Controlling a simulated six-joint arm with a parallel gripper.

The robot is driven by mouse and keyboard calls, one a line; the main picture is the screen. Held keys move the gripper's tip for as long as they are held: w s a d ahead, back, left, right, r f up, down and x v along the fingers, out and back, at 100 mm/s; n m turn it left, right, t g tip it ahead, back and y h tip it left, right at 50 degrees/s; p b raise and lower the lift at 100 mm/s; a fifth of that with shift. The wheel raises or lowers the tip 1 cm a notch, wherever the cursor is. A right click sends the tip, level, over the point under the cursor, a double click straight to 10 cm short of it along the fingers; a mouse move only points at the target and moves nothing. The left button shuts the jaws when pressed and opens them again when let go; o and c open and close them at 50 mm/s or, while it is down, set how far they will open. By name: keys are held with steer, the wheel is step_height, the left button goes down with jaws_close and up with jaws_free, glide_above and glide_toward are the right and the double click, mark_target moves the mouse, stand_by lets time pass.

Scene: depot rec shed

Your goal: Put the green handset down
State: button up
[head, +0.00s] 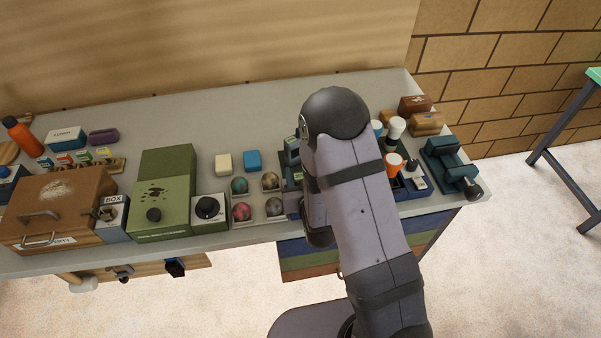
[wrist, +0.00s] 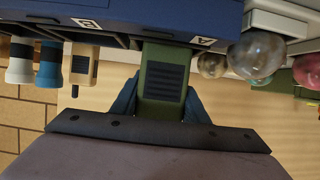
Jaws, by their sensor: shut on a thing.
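The green handset (wrist: 163,82), with a dark ribbed grille, is between the fingers of my gripper (wrist: 160,108) in the wrist view. My gripper is shut on it. Its far end meets the edge of a dark blue holder (wrist: 120,14) marked A and B, between the two labels. I cannot tell whether the handset is seated in the holder or only in front of it. In the head view my arm hides the handset, the fingers and much of the holder.
A beige handset (wrist: 84,66) and white and blue cylinders (wrist: 48,64) are left of my gripper in the wrist view. Marbled balls (wrist: 256,54) are close on the right. In the head view a green box (head: 165,205) and brown case (head: 60,205) crowd the bench's left.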

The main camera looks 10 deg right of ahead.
steer(key=shift+f, duration=0.15)
steer(key=o, duration=1.2)
steer(key=shift+r, duration=0.25)
steer(key=shift+s+b, duration=0.3)
steer(key=shift+s, duration=0.25)
steer(key=shift+r+v, duration=0.2)
steer(key=shift+v, duration=0.8)
steer(key=p+v, duration=0.2)
steer(key=p, duration=0.2)
steer(key=shift+s+r+p, duration=0.15)
steer(key=shift+r+p, duration=0.05)
steer(key=shift+p, duration=0.15)
steer(key=shift+p+v, duration=0.95)
steer(key=shift+p, duration=0.3)
